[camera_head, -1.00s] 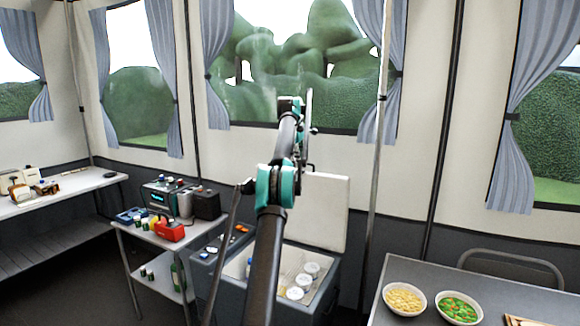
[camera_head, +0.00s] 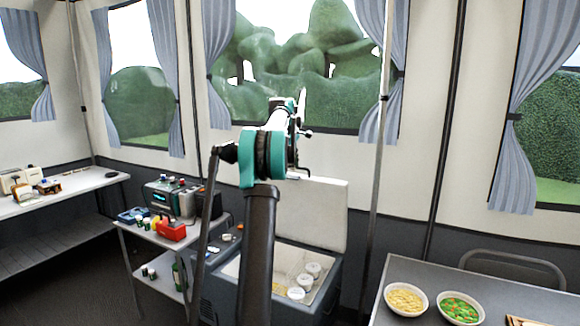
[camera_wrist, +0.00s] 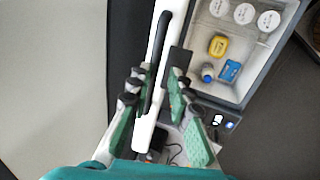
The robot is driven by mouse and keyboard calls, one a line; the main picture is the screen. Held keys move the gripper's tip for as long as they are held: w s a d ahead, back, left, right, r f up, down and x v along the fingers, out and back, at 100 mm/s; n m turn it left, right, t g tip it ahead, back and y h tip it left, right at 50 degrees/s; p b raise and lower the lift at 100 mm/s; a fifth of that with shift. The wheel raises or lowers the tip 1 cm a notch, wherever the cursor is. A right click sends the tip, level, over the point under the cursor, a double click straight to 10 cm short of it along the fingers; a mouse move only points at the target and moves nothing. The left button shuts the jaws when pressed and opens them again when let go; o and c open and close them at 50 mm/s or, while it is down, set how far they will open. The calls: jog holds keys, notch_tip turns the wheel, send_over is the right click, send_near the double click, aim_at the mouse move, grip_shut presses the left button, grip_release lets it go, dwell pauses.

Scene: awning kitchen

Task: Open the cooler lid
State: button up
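The cooler (camera_head: 328,288) stands on the floor in the middle of the head view. Its white lid (camera_head: 322,212) is raised and stands roughly upright at the back, so the inside shows. In the wrist view the lid (camera_wrist: 145,136) is seen edge-on, with a dark strip like a handle along it. My gripper (camera_wrist: 157,112) has its green-padded fingers apart, one on each side of the lid's edge; I cannot tell if either touches it. In the head view my gripper (camera_head: 300,118) is above the lid, partly hidden by my arm.
White-lidded tubs (camera_head: 297,293) and small yellow and blue items lie in the cooler. A side table (camera_head: 140,232) with a radio and red box stands at left. A grey table (camera_head: 415,268) with two bowls is at right. Tent poles stand nearby.

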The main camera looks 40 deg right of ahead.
jog(key=shift+s+a, duration=0.25)
jog(key=shift+a, duration=0.35)
jog(key=shift+s+a, duration=0.25)
jog(key=shift+a, duration=0.35)
jog(key=shift+s+a, duration=0.25)
jog(key=shift+a, duration=0.35)
